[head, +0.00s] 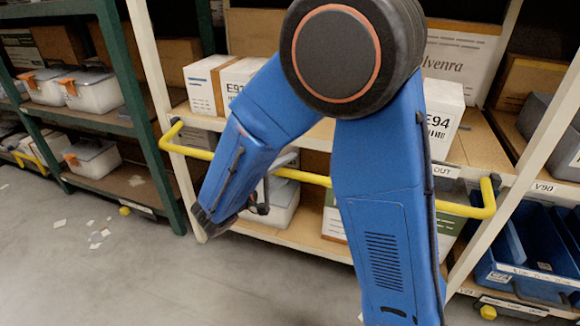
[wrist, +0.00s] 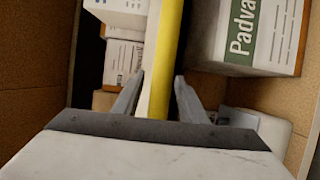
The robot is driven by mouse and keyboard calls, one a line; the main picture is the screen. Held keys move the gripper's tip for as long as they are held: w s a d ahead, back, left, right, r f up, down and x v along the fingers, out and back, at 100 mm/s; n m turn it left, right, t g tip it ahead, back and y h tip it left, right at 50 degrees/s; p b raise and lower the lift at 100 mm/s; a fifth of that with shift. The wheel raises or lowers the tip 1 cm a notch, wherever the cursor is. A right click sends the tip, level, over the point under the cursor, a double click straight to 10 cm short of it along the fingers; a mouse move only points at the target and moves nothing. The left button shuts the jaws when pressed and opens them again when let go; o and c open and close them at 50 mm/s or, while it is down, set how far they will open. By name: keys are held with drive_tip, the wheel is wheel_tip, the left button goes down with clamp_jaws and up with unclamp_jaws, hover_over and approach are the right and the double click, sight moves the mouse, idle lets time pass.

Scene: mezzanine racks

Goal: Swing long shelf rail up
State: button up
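The long yellow rail (head: 315,179) runs across the front of the middle shelf bay. Its bent ends meet the white uprights at left and right, and my arm hides part of it in the head view. In the wrist view the rail (wrist: 168,60) runs from the top edge down between the fingers of my gripper (wrist: 159,80). The fingers are apart, one on each side of the rail, with a visible gap at the left finger. I cannot tell whether either finger touches it. My gripper is mostly hidden behind my arm in the head view.
Boxes, including an E94 box (head: 441,112), stand on the shelf behind the rail. A Padva-labelled box (wrist: 262,35) is close right of the fingers. Blue bins (head: 525,255) are at right, and white bins (head: 92,157) at left. The floor at left has scattered paper scraps (head: 98,235).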

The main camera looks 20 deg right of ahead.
drive_tip(key=shift+w+d, duration=0.3)
drive_tip(key=shift+d, duration=0.2)
drive_tip(key=shift+c, duration=0.6)
clamp_jaws()
